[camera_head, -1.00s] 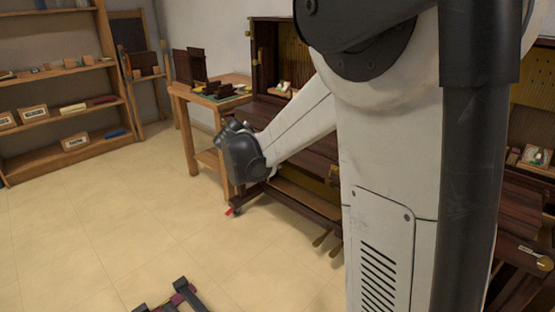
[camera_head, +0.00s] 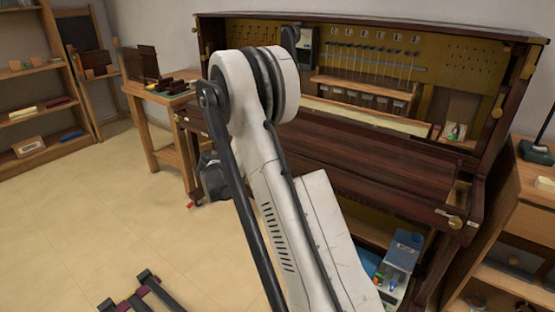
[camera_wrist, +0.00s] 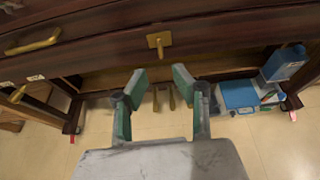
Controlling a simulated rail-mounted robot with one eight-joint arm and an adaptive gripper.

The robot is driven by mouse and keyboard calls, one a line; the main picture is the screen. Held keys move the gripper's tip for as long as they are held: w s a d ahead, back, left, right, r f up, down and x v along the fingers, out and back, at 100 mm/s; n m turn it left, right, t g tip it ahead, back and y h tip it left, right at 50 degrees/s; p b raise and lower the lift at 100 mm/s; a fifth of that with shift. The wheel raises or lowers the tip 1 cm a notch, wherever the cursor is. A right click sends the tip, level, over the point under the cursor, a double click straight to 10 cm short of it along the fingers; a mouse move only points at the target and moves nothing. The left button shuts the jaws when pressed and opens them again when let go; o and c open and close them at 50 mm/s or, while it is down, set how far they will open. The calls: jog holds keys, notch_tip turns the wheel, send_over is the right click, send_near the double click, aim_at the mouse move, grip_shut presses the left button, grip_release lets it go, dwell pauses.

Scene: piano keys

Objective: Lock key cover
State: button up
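The upright piano (camera_head: 365,190) stands across the head view. Its dark key cover (camera_head: 340,143) looks closed, and no keys show. In the wrist view, the dark wooden front (camera_wrist: 228,32) spans the top. A brass fitting (camera_wrist: 159,42), a plate with a small projecting piece, sits near its middle. It may be the lock; its state cannot be told. A long brass handle (camera_wrist: 32,42) is to its left. My gripper (camera_wrist: 159,82) is open and empty, its two green-grey fingers apart below the brass fitting and not visibly touching it.
Brass pedals (camera_wrist: 163,100) show between and below my fingers. A blue box (camera_wrist: 238,97) stands at lower right under the piano. A wooden side table (camera_head: 165,100) is left of the piano, a workbench (camera_head: 535,190) right. Open floor (camera_head: 80,225) lies left.

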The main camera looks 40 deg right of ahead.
jog(key=b+x, duration=0.3)
jog(key=x, duration=0.9)
jog(key=shift+d+f, duration=0.1)
jog(key=shift+d, duration=0.15)
jog(key=shift+c, duration=0.4)
grip_shut()
